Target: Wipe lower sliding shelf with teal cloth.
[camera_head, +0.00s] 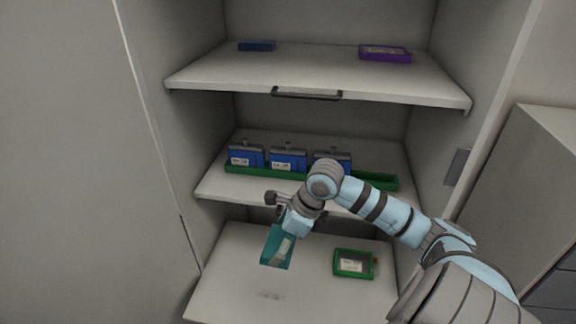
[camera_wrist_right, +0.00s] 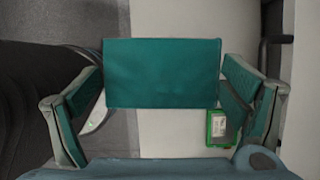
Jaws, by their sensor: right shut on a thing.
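The teal cloth (camera_head: 272,256) is a flat rectangular piece held in my right gripper (camera_head: 284,229), over the lower sliding shelf (camera_head: 225,268). In the right wrist view the cloth (camera_wrist_right: 161,65) spans the space between the two fingers of the right gripper (camera_wrist_right: 165,90). It seems held above the shelf; contact is not clearly shown. The pale lower shelf is pulled out and also shows in the wrist view (camera_wrist_right: 172,133). My left gripper is not in view.
A green-framed module (camera_head: 353,263) lies on the lower shelf, right of the cloth. The middle shelf (camera_head: 215,184) holds blue batteries (camera_head: 288,160) in a green tray, close above my right arm. The top shelf (camera_head: 210,73) bears blue and purple items. Cabinet walls bound both sides.

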